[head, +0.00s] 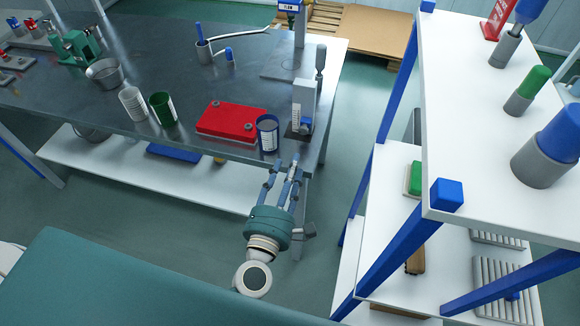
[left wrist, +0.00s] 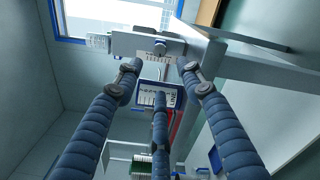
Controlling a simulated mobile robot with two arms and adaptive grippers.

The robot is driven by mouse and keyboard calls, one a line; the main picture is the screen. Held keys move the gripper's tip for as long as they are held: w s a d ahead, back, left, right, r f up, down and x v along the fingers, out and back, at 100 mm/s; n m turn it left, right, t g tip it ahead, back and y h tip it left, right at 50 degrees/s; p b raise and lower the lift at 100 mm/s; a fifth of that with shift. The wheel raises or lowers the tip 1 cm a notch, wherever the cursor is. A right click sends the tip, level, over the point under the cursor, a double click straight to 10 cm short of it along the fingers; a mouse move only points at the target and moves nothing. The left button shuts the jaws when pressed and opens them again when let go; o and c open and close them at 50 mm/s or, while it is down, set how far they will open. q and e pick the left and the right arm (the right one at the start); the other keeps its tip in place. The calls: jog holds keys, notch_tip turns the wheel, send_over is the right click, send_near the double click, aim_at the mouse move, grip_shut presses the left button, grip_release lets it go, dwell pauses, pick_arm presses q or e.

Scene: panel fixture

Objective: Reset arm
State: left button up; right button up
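My left gripper (head: 281,170) is in the head view, just off the front edge of the metal workbench (head: 100,112). It points away from me, with its teal hand below the fingers. In the left wrist view the three blue ribbed fingers of the left gripper (left wrist: 158,78) are spread apart, with nothing between them. A blue-framed label (left wrist: 160,95) shows beyond the fingertips, apart from them as far as I can tell. My right gripper is in neither view.
A blue-posted white shelf (head: 460,130) stands close on the right. Floor shows between bench and shelf.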

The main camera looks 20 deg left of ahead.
pick_arm(q)
jog(key=s+f+m+g+h, duration=0.1)
jog(key=s+f+m+g, duration=0.4)
jog(key=f, duration=0.7)
jog(key=s+d+f+m+g+h, duration=0.1)
jog(key=s+f+m, duration=0.3)
jog(key=f+m, duration=0.55)
jog(key=s+f+m+g+h, duration=0.1)
jog(key=s+f+m+g, duration=0.25)
jog(key=f, duration=1.15)
jog(key=s+a+f+m+g+y, duration=0.1)
jog(key=s+a+f+m+g, duration=0.1)
jog(key=s, duration=0.7)
jog(key=s+a+f+m+g+y, duration=0.1)
jog(key=s+a+f+m+g, duration=0.2)
jog(key=s+f, duration=0.6)
jog(key=s+a+f+m+g+y, duration=0.1)
jog(key=s+a+f+m, duration=0.4)
jog(key=s, duration=0.5)
jog(key=shift+s+a+f+m+g, duration=0.2)
jog(key=shift+a+f+m+g, duration=0.2)
jog(key=shift+a+g, duration=0.45)
